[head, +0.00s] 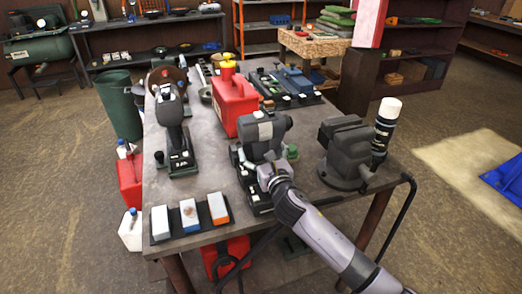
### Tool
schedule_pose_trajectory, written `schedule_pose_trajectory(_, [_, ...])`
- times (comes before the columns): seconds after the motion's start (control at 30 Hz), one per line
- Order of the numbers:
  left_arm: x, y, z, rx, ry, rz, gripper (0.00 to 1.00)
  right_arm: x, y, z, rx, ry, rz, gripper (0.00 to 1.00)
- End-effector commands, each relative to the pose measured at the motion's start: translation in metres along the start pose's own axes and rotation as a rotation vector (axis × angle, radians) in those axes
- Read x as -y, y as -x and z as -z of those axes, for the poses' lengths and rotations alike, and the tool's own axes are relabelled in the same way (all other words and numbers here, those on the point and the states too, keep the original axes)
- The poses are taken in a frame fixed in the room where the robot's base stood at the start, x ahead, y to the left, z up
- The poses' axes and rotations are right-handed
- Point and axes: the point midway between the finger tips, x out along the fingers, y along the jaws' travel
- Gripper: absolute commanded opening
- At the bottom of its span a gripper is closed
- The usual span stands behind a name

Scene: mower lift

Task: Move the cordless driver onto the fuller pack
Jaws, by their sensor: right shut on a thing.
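A dark grey cordless driver (268,125) with a white label is over the right-centre of the grey table. My right gripper (264,168) is shut on it at its lower part, with the arm coming in from the lower right. A dark pack or base (258,203) with small white marks is below the gripper and partly hidden by it; I cannot tell whether the driver touches it. A second dark tool (172,112) stands upright on a dark base (182,163) with white marks at the left. I cannot tell which pack is fuller. My left gripper is not in view.
A red can (236,102) stands behind the driver. A bench vise (346,153) and a dark cylinder with a white cap (386,130) are at the right. A tray with three coloured blocks (190,217) lies at the front left. Bare tabletop (215,165) separates the two tools.

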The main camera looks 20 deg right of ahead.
Motion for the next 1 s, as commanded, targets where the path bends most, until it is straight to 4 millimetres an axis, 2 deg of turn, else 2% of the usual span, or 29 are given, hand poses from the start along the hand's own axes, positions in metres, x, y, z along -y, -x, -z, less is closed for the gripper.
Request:
schedule_pose_trajectory(0.03, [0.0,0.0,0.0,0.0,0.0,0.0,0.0,0.0,-0.001,-0.005,0.01,0.001,-0.002,0.24])
schedule_pose_trajectory(0.3, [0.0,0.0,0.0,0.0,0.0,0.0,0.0,0.0,-0.001,-0.005,0.012,0.001,-0.002,0.24])
schedule_pose_trajectory(0.33, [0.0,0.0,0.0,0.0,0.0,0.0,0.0,0.0,-0.001,-0.005,0.012,0.001,-0.002,0.87])
schedule_pose_trajectory(0.53, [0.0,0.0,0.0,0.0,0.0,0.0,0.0,0.0,-0.001,-0.003,0.008,0.001,-0.002,1.0])
schedule_pose_trajectory(0.87, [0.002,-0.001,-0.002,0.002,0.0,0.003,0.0,0.0,0.001,0.005,-0.008,0.0,0.001,1.0])
schedule_pose_trajectory(1.0, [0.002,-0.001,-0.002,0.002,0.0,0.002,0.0,0.001,0.011,0.004,-0.005,0.002,0.001,1.0])
